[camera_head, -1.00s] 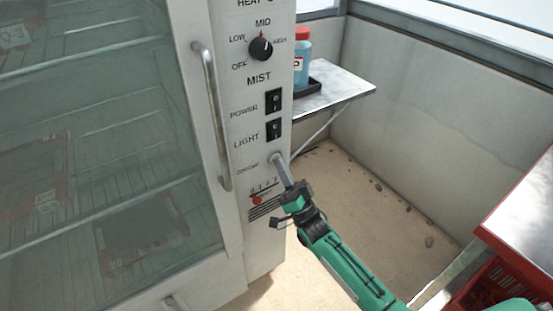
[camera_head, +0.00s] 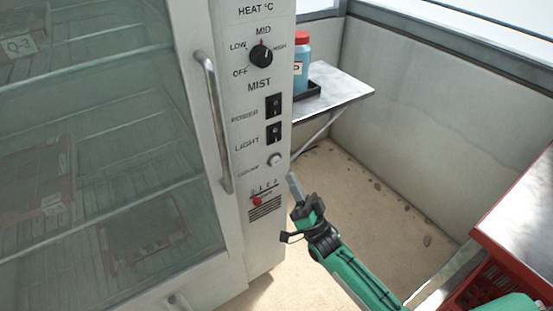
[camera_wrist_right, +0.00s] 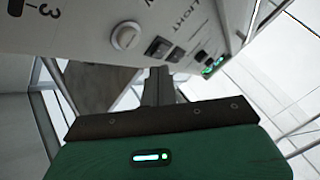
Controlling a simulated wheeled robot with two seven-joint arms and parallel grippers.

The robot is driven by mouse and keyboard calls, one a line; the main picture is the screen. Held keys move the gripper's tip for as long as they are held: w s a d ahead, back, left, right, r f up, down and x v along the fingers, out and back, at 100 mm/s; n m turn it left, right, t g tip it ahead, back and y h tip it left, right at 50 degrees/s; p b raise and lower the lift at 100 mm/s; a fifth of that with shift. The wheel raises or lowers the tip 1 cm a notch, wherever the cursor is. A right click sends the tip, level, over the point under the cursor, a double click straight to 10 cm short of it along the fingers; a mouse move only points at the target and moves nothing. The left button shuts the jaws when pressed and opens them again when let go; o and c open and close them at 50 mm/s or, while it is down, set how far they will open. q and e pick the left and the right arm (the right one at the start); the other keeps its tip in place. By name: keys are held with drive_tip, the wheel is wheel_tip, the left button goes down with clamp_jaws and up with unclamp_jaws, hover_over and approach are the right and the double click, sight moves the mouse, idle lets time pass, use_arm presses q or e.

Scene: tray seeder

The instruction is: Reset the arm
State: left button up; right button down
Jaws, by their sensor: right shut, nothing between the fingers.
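My right gripper (camera_head: 294,184) is shut and empty in the head view. It is beside the lower front of the cabinet's control panel (camera_head: 262,98), just right of and below a round white button (camera_head: 275,160), apart from it. The right wrist view shows the shut fingers (camera_wrist_right: 158,88) pointing away, with the round button (camera_wrist_right: 125,36) at upper left and the panel above. My green right arm comes in from the lower right. My left gripper is not in view.
The glass-doored cabinet (camera_head: 232,262) stands at left with a vertical handle (camera_head: 213,125). A metal shelf (camera_head: 340,88) with a blue red-capped bottle (camera_head: 302,65) is behind it. A red-edged table (camera_head: 515,215) stands at right. Open floor lies between.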

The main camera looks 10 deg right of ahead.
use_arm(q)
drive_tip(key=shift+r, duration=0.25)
use_arm(e)
drive_tip(key=shift+s+d, duration=0.2)
drive_tip(key=shift+s, duration=0.45)
